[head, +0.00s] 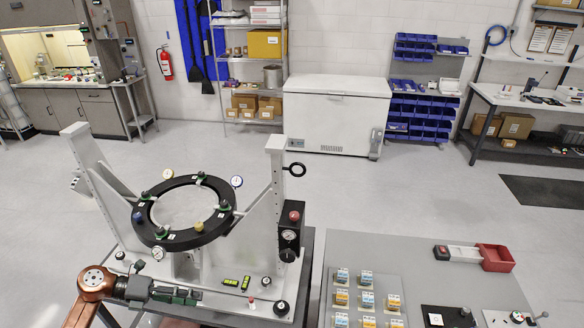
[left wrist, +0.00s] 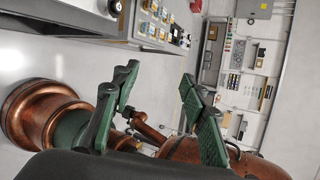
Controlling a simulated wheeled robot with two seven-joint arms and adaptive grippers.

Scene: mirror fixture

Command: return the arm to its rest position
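My left arm comes in at the lower left of the head view. My left gripper (head: 196,296) has green fingers pointing right, low in front of the mirror fixture (head: 125,212) and its black ring (head: 185,240). In the left wrist view the fingers (left wrist: 158,77) stand well apart with nothing between them, so the gripper is open and empty. From the head view I cannot tell whether it touches the fixture's base. Copper and green arm links of mine show in the left wrist view. My right gripper is not in view.
Right of the fixture is a grey table (head: 385,255) with several small blocks and a red tray (head: 496,258). A black gauge box (head: 290,232) stands at the fixture's right side. A white chest freezer (head: 337,115) and shelves line the far wall. The floor between is clear.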

